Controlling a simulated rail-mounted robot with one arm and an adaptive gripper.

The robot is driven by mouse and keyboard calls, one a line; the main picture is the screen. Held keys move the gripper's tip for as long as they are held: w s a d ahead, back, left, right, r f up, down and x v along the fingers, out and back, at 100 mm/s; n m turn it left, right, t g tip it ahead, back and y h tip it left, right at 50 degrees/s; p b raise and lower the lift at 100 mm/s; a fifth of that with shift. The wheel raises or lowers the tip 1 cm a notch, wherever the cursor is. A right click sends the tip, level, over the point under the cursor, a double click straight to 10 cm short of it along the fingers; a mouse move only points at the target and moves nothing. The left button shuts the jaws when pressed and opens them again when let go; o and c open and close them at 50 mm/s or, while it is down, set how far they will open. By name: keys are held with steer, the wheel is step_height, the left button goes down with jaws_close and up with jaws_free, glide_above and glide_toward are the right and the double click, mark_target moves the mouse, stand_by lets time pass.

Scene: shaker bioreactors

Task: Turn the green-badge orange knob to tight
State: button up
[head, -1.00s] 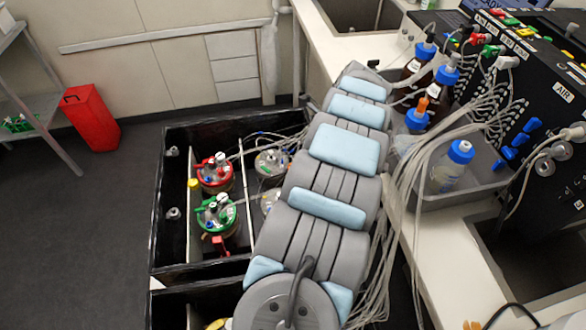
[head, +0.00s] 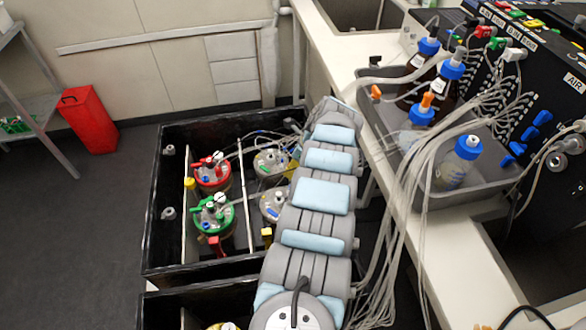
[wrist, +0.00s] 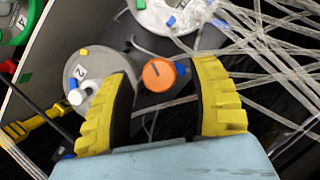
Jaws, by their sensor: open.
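An orange knob (wrist: 158,75) with a dark line across it shows in the wrist view. My gripper (wrist: 163,68), with ribbed yellow fingers, is open around that spot, the knob showing between the fingertips. I cannot tell the height gap or whether they touch. A grey lid labelled 2 (wrist: 95,72) lies just left of the knob, partly behind the left finger. A small green square (wrist: 26,77) shows farther left; I cannot tell whether it is the badge. In the head view my arm hides the knob and most of the gripper.
A black open box (head: 160,235) holds a red-lidded vessel (head: 212,170), a green-lidded vessel (head: 214,213) and grey-lidded ones (head: 271,160). Many clear tubes (wrist: 270,50) cross the right of the wrist view. A grey tray (head: 430,195) with blue-capped bottles stands on the bench at right.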

steer(key=shift+a+f, duration=0.1)
steer(key=shift+f, duration=0.35)
steer(key=shift+w+a, duration=0.1)
jaws_close()
